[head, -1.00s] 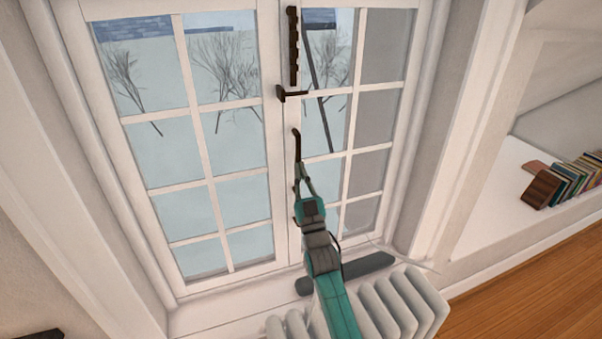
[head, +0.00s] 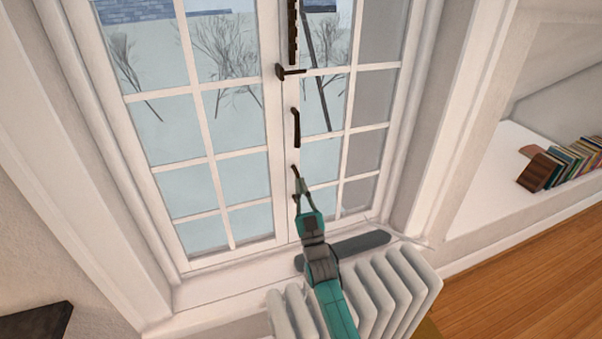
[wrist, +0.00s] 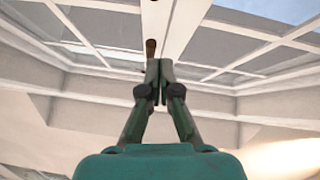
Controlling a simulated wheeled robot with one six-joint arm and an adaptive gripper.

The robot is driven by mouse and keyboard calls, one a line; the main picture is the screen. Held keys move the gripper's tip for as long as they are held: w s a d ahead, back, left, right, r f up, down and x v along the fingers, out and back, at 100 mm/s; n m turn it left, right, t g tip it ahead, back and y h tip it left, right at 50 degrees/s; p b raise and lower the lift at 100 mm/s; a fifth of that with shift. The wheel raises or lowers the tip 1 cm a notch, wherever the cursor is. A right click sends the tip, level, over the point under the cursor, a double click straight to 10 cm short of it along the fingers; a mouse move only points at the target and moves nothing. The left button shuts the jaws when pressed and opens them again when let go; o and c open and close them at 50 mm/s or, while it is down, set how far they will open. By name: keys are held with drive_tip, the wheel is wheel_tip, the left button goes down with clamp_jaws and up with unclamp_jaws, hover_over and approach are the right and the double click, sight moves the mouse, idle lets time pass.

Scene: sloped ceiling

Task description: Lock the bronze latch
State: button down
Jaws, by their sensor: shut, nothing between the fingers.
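Several dark bronze fittings run down the middle post of the white window. A T-shaped latch (head: 289,71) juts sideways near the top. Below it is an upright handle (head: 296,127), and below that a smaller fitting (head: 296,172) beside my fingertips. Which of them is the task's latch, I cannot tell for sure. My gripper (head: 301,187) is shut and empty, low on the middle post. In the wrist view, my gripper (wrist: 158,70) has its fingertips together, with a brown fitting tip (wrist: 150,47) just past them. Whether they touch, I cannot tell.
A white radiator (head: 385,295) stands below the window, under my arm. A dark grey slab (head: 360,243) lies on the sill. Books (head: 565,162) stand in a niche at right. A dark-topped piece (head: 38,320) shows at lower left.

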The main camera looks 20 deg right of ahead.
drive_tip(key=shift+s+f, duration=0.15)
drive_tip(key=shift+f, duration=0.75)
drive_tip(key=s+a+f+g, duration=0.1)
drive_tip(key=s+f+g, duration=0.1)
drive_tip(key=s+f, duration=0.5)
drive_tip(key=s+a+f+g, duration=0.1)
drive_tip(key=s+f, duration=0.3)
drive_tip(key=s, duration=0.8)
drive_tip(key=s+a+f+g, duration=0.1)
drive_tip(key=s+f+g, duration=0.1)
drive_tip(key=s+f, duration=0.5)
drive_tip(key=s+r+g, duration=0.3)
drive_tip(key=s+r, duration=0.1)
drive_tip(key=s, duration=1.1)
drive_tip(key=s+a+r+m+g+y, duration=0.1)
drive_tip(key=s+r+g, duration=0.2)
drive_tip(key=s, duration=1.3)
wheel_tip(320, 180, up, 2)
